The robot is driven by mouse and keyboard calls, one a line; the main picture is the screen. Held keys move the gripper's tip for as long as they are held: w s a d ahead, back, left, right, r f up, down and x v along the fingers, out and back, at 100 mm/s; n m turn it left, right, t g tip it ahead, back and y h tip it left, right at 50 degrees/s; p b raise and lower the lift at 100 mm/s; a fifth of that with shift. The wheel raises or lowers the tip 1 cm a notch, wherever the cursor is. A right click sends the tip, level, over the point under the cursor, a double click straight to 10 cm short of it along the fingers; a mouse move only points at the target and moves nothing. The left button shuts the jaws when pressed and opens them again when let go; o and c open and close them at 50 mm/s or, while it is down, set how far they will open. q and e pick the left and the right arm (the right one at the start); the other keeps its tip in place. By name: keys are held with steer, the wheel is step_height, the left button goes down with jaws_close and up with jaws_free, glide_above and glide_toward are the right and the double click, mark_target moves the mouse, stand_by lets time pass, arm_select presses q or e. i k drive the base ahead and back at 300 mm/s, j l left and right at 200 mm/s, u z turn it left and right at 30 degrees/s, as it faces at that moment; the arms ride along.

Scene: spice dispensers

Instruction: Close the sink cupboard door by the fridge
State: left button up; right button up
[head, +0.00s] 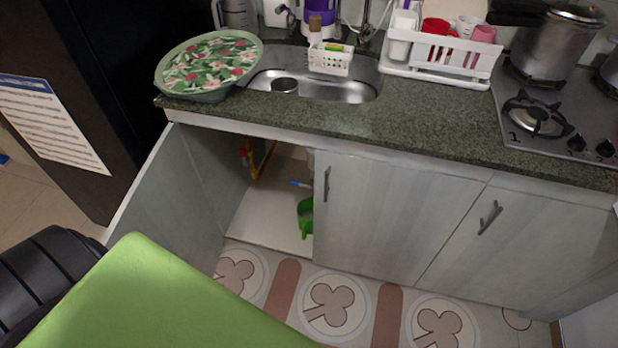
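The sink cupboard door (165,196) by the fridge is grey and stands wide open, swung out to the left toward me. Its hinge side is at the cupboard's left edge, next to the black fridge (95,75). The open cupboard (262,228) shows a pale floor, orange-yellow pipes and a green item inside. The door's lower part is hidden behind a green shape in the foreground. No handle shows on the open door. Neither my left nor my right gripper shows in the view.
A closed cupboard door (385,222) adjoins the opening on the right. Above is a dark stone counter (420,125) with a sink (330,90), a floral tray (208,62) overhanging the front edge, and a white dish rack (440,55). Patterned floor (385,310) is clear before the cupboards.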

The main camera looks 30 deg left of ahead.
mark_target(167, 203)
steer(key=k+j, duration=0.4)
steer(key=j, duration=0.2)
steer(key=k+j, duration=0.2)
steer(key=j, duration=0.15)
steer(key=k+j, duration=0.15)
steer(key=j, duration=0.25)
steer(key=k+j, duration=0.2)
steer(key=j, duration=0.2)
steer(key=k+j, duration=0.2)
steer(key=j, duration=0.15)
steer(key=i+j, duration=0.1)
steer(key=j, duration=0.2)
steer(key=i+j, duration=0.15)
steer(key=j, duration=0.15)
steer(key=i+j, duration=0.1)
steer(key=j, duration=0.25)
steer(key=i+j, duration=0.15)
steer(key=j, duration=0.15)
